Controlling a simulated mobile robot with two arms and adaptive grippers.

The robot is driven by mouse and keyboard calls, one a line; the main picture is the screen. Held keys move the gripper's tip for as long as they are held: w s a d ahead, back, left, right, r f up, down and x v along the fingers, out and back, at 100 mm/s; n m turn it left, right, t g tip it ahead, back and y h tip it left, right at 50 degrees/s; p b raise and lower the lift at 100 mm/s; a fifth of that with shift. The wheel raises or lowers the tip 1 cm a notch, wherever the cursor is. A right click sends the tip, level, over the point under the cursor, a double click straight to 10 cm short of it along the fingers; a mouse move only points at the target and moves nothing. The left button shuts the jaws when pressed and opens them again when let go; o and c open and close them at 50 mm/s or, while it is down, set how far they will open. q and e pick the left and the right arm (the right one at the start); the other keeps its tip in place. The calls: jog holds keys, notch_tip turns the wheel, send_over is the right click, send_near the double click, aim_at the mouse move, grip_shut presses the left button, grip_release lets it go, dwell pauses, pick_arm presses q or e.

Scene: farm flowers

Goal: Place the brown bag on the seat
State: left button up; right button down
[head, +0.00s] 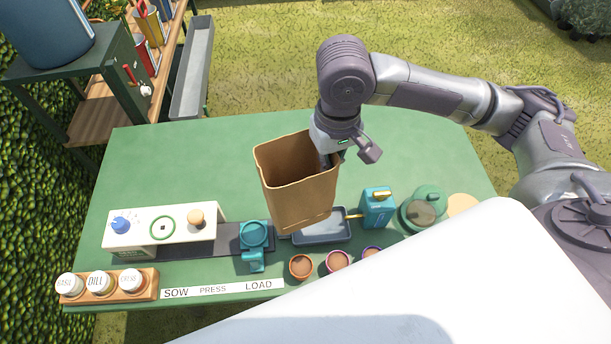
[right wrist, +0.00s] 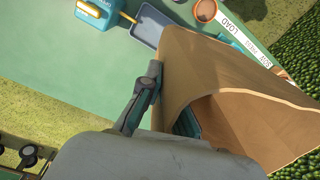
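The brown bag (head: 298,190) is open at the top and hangs upright over the table, its base in front of the grey tray (head: 325,229) in the head view. My right gripper (head: 331,158) is at the bag's upper right edge. In the right wrist view the bag (right wrist: 225,85) shows close up, with one finger of the right gripper (right wrist: 168,112) outside its wall and the other inside, pinching the wall. No seat is clearly identifiable; the bag hides part of the table below it. My left gripper is not in view.
The green table (head: 190,165) is clear at the back.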

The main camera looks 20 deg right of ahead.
jog(key=w+d+f+m+b, duration=0.3)
jog(key=d+f, duration=0.2)
jog(key=d, duration=0.2)
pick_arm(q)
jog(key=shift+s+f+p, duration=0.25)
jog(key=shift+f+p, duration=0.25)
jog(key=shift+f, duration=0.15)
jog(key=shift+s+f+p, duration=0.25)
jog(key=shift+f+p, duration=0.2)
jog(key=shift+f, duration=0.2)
pick_arm(e)
jog(key=w+a+f, duration=0.7)
jog(key=w+f, duration=0.1)
jog(key=f, duration=0.2)
jog(key=shift+w+f, duration=0.2)
jog(key=shift+f, duration=0.2)
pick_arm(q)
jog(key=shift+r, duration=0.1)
pick_arm(e)
jog(key=shift+a+f, duration=0.1)
jog(key=shift+f, duration=0.05)
jog(key=c, duration=1.3)
grip_release()
